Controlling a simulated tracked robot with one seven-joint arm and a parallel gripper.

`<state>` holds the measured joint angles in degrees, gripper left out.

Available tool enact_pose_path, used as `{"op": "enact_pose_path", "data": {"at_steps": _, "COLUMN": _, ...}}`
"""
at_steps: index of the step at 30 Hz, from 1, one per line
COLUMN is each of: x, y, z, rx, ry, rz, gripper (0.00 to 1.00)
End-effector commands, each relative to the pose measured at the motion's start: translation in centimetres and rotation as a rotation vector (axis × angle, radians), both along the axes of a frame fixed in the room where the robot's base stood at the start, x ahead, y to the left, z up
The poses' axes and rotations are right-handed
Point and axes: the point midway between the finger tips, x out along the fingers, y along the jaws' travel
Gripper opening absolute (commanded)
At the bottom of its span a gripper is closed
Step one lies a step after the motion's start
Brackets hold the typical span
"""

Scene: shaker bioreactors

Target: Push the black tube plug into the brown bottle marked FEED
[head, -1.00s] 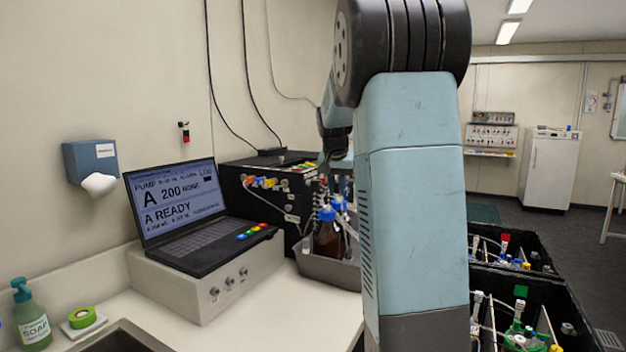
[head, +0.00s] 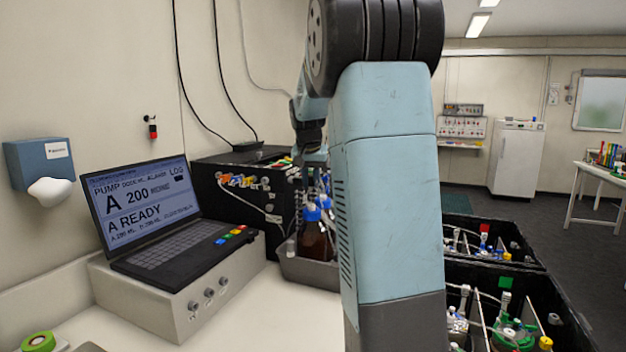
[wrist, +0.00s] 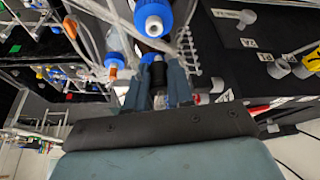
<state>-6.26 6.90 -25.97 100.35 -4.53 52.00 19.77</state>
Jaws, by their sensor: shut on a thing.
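In the wrist view my gripper (wrist: 159,75) is shut on the black tube plug (wrist: 158,72), a small dark piece between the two fingertips. Blue caps with pale fittings (wrist: 153,18) lie just beyond the fingers. I cannot tell whether the plug touches any of them. In the head view a brown bottle (head: 315,243) with a blue cap (head: 311,213) stands in a grey tray (head: 305,270), with another blue cap beside it. The FEED mark is not readable. My arm hides part of the tray, and my fingertips cannot be made out in the head view.
A black box with coloured fittings (head: 228,205) stands behind the tray. A laptop (head: 150,215) on a pale control box (head: 180,292) is to the left. Pale tubes (wrist: 95,12) run close to my fingers. Black crates with bottles (head: 500,290) are on the right.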

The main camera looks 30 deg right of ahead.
Motion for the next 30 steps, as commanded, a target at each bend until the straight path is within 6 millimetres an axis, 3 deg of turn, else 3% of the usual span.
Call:
{"op": "enact_pose_path", "data": {"at_steps": 19, "x": 0.0, "y": 0.1, "z": -4.0, "rx": 0.0, "ry": 0.002, "rz": 0.001, "gripper": 0.0}}
{"op": "enact_pose_path", "data": {"at_steps": 30, "x": -0.1, "y": 0.0, "z": -3.8, "rx": 0.0, "ry": 0.0, "rz": 0.0, "gripper": 0.0}}
